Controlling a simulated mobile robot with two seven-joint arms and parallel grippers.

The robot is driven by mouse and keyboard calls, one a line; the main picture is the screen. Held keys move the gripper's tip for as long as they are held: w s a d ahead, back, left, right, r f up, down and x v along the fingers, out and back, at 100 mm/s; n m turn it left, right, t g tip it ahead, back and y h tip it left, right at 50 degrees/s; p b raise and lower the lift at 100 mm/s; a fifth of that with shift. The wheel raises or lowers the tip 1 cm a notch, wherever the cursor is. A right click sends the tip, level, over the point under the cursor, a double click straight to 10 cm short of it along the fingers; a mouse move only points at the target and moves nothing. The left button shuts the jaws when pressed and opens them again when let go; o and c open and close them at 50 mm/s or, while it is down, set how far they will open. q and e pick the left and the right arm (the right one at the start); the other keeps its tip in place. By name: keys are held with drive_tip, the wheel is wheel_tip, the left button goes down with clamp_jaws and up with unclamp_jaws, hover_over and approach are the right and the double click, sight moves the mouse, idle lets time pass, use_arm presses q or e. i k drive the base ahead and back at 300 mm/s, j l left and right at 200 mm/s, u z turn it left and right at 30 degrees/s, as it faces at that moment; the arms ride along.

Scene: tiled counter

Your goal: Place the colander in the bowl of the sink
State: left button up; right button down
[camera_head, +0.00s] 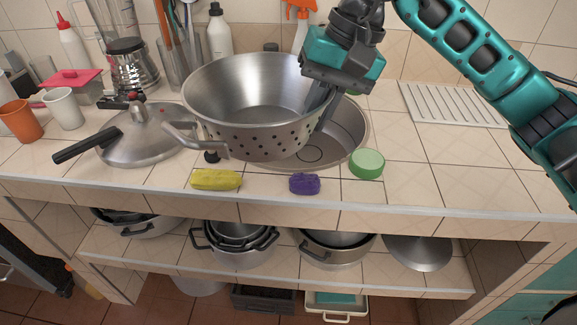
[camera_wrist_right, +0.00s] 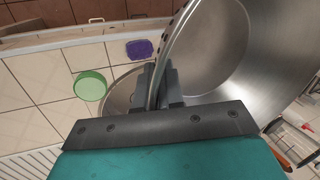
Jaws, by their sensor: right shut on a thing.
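The colander (camera_head: 265,130) is a steel bowl with rows of small holes and side handles. In the head view it hangs tilted above the left part of the round sink (camera_head: 345,135), hiding much of the basin. My right gripper (camera_head: 325,105) is shut on the colander's right rim. In the right wrist view the fingers of the right gripper (camera_wrist_right: 160,88) pinch the colander wall (camera_wrist_right: 215,50), and the sink edge (camera_wrist_right: 118,95) shows beside them. My left gripper is not in view.
A yellow sponge (camera_head: 216,179), a purple sponge (camera_head: 304,184) and a green round item (camera_head: 367,164) lie along the sink's front. A ribbed drainboard (camera_head: 450,104) is at right. Bottles and a blender (camera_head: 128,60) stand behind.

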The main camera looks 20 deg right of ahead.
sight(305, 160)
drive_tip(key=i+j, duration=0.1)
drive_tip(key=j, duration=0.3)
drive_tip(key=i+j, duration=0.1)
drive_tip(key=j, duration=0.25)
drive_tip(key=i+j+z, duration=0.15)
drive_tip(key=i, duration=0.2)
drive_tip(key=i+j+z, duration=0.1)
drive_tip(key=i+j, duration=0.2)
